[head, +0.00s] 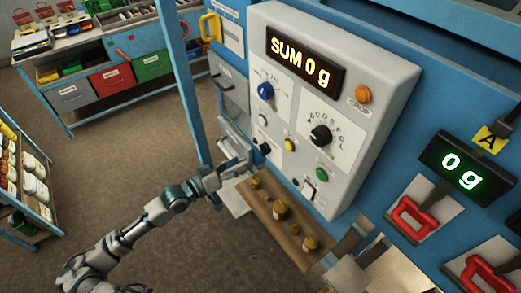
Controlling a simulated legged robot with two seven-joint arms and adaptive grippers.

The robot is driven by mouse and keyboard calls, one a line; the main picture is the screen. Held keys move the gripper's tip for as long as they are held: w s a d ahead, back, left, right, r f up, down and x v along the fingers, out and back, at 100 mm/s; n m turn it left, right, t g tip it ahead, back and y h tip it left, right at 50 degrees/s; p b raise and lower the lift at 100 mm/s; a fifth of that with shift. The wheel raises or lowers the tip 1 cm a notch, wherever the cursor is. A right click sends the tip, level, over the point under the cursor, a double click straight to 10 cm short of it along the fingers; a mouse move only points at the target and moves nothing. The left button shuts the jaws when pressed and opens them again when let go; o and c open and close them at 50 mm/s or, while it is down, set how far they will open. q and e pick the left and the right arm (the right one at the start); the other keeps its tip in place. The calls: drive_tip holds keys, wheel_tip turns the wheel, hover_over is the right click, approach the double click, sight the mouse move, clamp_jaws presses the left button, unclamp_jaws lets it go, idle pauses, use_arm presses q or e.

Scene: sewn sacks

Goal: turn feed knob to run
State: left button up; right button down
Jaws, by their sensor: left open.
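The grey control panel (352,62) carries a blue knob (266,91) at its upper left, a large black knob (320,134) in the middle and a small black knob (265,148) at the lower left. Their labels are too small to read, so I cannot tell which is the feed knob. My left gripper (246,162) is open, just left of the small black knob at the panel's lower left edge. I cannot tell whether it touches the panel. My right gripper is not in view.
A wooden shelf (268,217) with several brass weights (280,210) juts out below the panel. A blue post (180,80) stands left of the panel. Red handles (414,216) and a green display (466,168) are at right.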

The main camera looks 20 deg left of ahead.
sight(264, 149)
use_arm(q)
drive_tip(key=p+x, duration=0.1)
drive_tip(key=x, duration=0.8)
drive_tip(key=shift+p, duration=0.4)
drive_tip(key=shift+w+a, duration=0.1)
drive_tip(key=shift+a, duration=0.05)
drive_tip(key=c, duration=1.1)
